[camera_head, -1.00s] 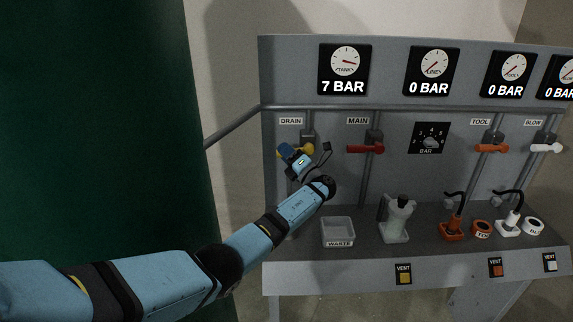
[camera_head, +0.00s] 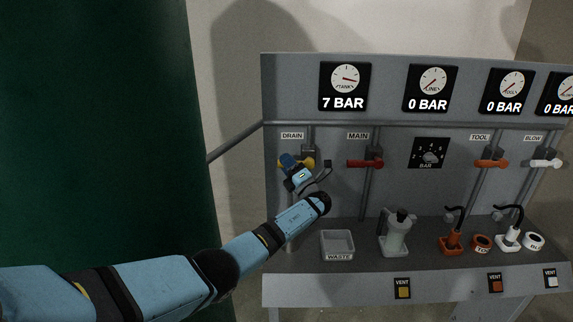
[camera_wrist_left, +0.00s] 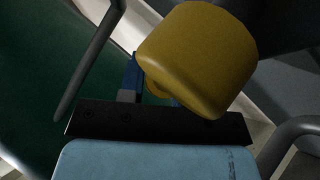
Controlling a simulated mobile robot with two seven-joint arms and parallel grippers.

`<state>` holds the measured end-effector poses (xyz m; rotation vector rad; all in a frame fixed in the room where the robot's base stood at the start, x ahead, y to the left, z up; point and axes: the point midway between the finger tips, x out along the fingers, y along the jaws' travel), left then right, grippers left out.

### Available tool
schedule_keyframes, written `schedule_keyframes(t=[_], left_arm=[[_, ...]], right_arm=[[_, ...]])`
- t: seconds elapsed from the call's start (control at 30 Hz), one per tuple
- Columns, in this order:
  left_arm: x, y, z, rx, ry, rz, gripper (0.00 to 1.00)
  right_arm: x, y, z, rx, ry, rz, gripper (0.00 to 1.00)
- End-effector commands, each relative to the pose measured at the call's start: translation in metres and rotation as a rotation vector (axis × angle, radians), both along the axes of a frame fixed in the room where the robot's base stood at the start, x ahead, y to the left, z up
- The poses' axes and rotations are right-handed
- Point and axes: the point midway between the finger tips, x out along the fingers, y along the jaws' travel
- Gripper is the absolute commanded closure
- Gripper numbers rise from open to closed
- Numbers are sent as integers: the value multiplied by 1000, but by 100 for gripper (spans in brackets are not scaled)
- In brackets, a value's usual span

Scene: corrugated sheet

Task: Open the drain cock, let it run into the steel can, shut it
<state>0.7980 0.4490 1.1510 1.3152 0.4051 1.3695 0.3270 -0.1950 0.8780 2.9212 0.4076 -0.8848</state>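The yellow drain cock handle (camera_head: 309,163) is on the panel under the DRAIN label, partly covered by my left gripper. My left gripper (camera_head: 291,162) is right at the handle. In the left wrist view the yellow handle (camera_wrist_left: 200,58) fills the space in front of the gripper (camera_wrist_left: 152,82) and hides most of its fingers. One blue finger shows on the handle's left side; I cannot tell whether the fingers are closed on it. A grey metal shape (camera_head: 292,243) shows partly behind my left forearm, perhaps the steel can. My right gripper is not in view.
A grey WASTE tray (camera_head: 338,243) and a pale pot-like vessel (camera_head: 397,232) stand on the bench. The red MAIN handle (camera_head: 365,163) is right of the drain. The tank gauge (camera_head: 345,86) reads 7 BAR. A dark green surface (camera_head: 95,130) fills the left.

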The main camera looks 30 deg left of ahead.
Motion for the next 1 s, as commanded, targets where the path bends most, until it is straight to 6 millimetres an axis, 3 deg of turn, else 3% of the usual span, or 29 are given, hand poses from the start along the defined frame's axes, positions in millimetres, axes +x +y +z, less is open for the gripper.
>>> schedule_keyframes(t=[0.03, 0.1, 0.47, 1.0], left_arm=[[0, 0, 1, 1, 0, 0, 57], [0, 0, 1, 1, -1, 0, 46], [-2, -6, -4, -2, -1, -2, 46], [-30, -98, -54, -2, -2, -2, 46]], right_arm=[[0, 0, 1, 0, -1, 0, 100], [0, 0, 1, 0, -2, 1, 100], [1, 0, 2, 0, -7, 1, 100], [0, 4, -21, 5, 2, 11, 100]])
